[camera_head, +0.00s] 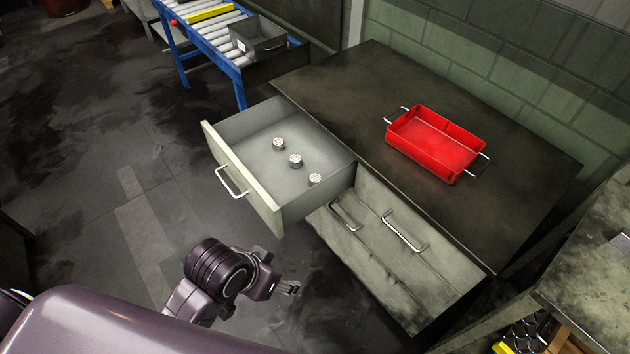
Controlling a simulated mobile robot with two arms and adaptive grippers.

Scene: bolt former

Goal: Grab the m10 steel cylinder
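Three short steel cylinders stand in a row on the floor of an open drawer (236,180): one farther back (278,144), one in the middle (295,161) and one nearer the cabinet (315,180). Their tops look pale, but any markings are too small to read, so I cannot tell which is the m10. My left gripper (290,288) is below the drawer in the picture, apart from it and from the cylinders. Its fingers point right and are too small to show whether they are open. My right gripper is not in view.
A red tray (432,145) with two handles sits on the dark cabinet top (330,85). Closed drawer fronts with handles (404,231) lie below. A blue-framed roller conveyor (215,35) carries a grey bin (257,38). The floor left of the drawer is clear.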

